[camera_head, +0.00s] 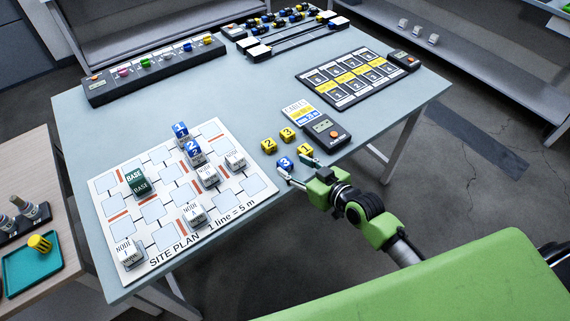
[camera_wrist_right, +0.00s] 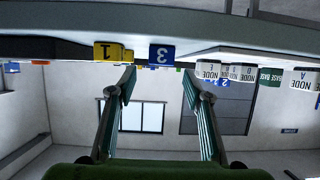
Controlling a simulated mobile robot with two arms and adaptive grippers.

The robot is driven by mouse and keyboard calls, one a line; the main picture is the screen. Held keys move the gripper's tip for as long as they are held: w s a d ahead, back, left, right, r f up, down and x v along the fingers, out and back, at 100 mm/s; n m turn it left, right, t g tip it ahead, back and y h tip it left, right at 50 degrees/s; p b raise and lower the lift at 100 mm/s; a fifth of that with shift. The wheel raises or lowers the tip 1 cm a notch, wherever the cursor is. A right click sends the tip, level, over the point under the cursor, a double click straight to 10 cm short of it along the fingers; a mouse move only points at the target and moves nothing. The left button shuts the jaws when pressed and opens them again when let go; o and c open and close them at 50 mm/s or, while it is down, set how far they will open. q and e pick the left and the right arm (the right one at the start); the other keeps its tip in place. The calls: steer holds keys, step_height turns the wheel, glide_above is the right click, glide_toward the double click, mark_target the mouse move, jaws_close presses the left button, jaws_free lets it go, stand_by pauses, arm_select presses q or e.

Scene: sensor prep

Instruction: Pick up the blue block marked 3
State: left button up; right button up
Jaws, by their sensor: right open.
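The blue block marked 3 (camera_head: 284,162) sits near the front right edge of the blue-grey table, right of the site plan. My right gripper (camera_head: 297,167) is at the table edge beside it, open and empty, with its fingers towards the block. In the right wrist view, which is upside down, the blue block (camera_wrist_right: 162,54) appears ahead, between the lines of the two open fingers (camera_wrist_right: 160,80). A yellow block marked 1 (camera_wrist_right: 107,51) shows close beside it. My left gripper is not in view.
Yellow blocks marked 2 (camera_head: 269,146), 3 (camera_head: 288,134) and 1 (camera_head: 305,149) stand close by. A black handheld device (camera_head: 326,131) lies behind them. The site plan (camera_head: 105,183) holds white node blocks, a green base block and blue blocks marked 1 (camera_head: 180,130) and 2 (camera_head: 193,149).

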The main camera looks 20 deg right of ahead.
mark_target(288, 165)
steer(key=shift+f+x, duration=0.2)
steer(key=shift+x, duration=1.1)
steer(key=shift+f+x, duration=0.2)
steer(key=shift+x, duration=1.1)
steer(key=shift+s, duration=0.2)
steer(key=shift+c, duration=0.4)
steer(key=c, duration=1)
